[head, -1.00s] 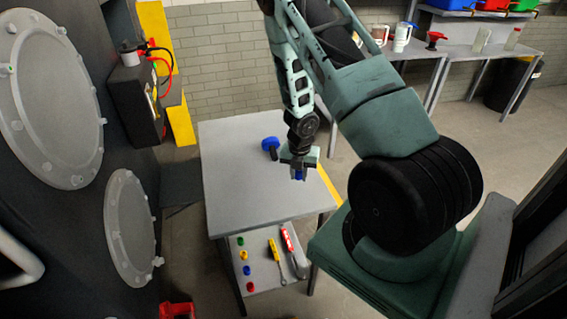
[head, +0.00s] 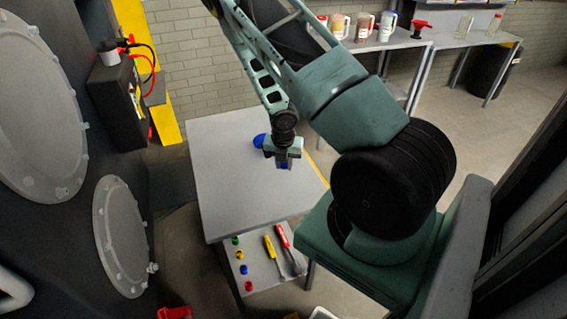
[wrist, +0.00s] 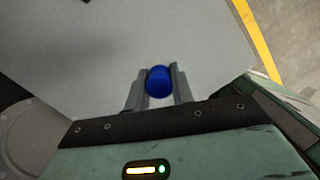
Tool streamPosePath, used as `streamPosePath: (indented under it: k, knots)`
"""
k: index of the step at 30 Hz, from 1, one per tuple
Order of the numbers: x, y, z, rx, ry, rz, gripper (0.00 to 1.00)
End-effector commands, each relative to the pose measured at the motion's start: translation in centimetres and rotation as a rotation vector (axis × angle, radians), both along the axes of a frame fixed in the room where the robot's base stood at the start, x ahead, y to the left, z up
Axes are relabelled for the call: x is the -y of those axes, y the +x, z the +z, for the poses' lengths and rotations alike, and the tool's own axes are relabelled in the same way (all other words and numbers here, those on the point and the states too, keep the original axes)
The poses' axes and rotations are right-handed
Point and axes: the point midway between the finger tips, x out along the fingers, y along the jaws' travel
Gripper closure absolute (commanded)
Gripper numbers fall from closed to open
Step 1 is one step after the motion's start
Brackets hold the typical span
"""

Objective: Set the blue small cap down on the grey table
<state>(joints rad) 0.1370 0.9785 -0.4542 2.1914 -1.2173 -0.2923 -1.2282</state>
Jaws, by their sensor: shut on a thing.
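The blue small cap (wrist: 159,80) is between the two fingers of my gripper (wrist: 158,88) in the wrist view. My gripper is shut on it. In the head view my gripper (head: 284,164) is over the right part of the grey table (head: 235,185), and a little blue of the cap (head: 283,166) shows at the fingertips. Whether the cap touches the table top cannot be told.
A larger blue object (head: 260,141) lies on the table just behind and left of my gripper. The lower shelf (head: 262,272) holds small coloured caps, a yellow screwdriver (head: 270,250) and a red-handled tool (head: 284,238). The table's front left is bare.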

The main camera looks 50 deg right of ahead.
Motion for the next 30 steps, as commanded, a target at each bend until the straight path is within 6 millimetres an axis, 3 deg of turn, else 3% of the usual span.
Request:
streamPosePath:
  k: [5, 21, 30]
  knots:
    - [0.1, 0.0, -0.5, 0.003, -0.005, 0.001, 1.00]
    - [0.1, 0.0, -5.6, 0.003, -0.005, 0.001, 1.00]
    - [0.1, 0.1, -5.8, 0.003, -0.005, 0.001, 1.00]
